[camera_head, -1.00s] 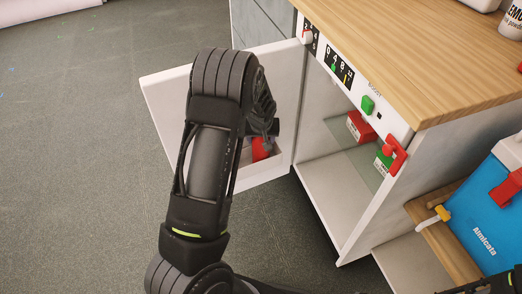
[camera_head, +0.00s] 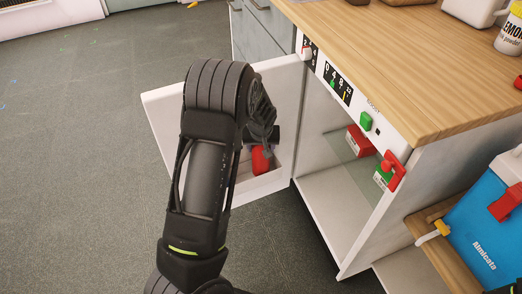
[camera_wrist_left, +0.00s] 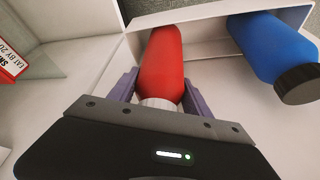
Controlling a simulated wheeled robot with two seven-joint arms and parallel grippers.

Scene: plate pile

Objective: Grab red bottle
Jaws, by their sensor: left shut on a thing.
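The red bottle (camera_wrist_left: 162,65) stands in the bin on the inside of the open cabinet door. It also shows in the head view (camera_head: 261,160), partly hidden by my left arm. My left gripper (camera_wrist_left: 158,88) is shut on the red bottle, with one purple finger on each side of it near its pale cap. In the head view my left gripper (camera_head: 262,138) is mostly hidden behind its own wrist. My right gripper cannot be made out in these views.
A blue bottle (camera_wrist_left: 270,48) with a dark cap is beside the red one in the same door bin (camera_head: 262,183). The open cabinet (camera_head: 335,190) holds red and green boxes on a glass shelf. A blue cooler (camera_head: 485,225) stands at the right.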

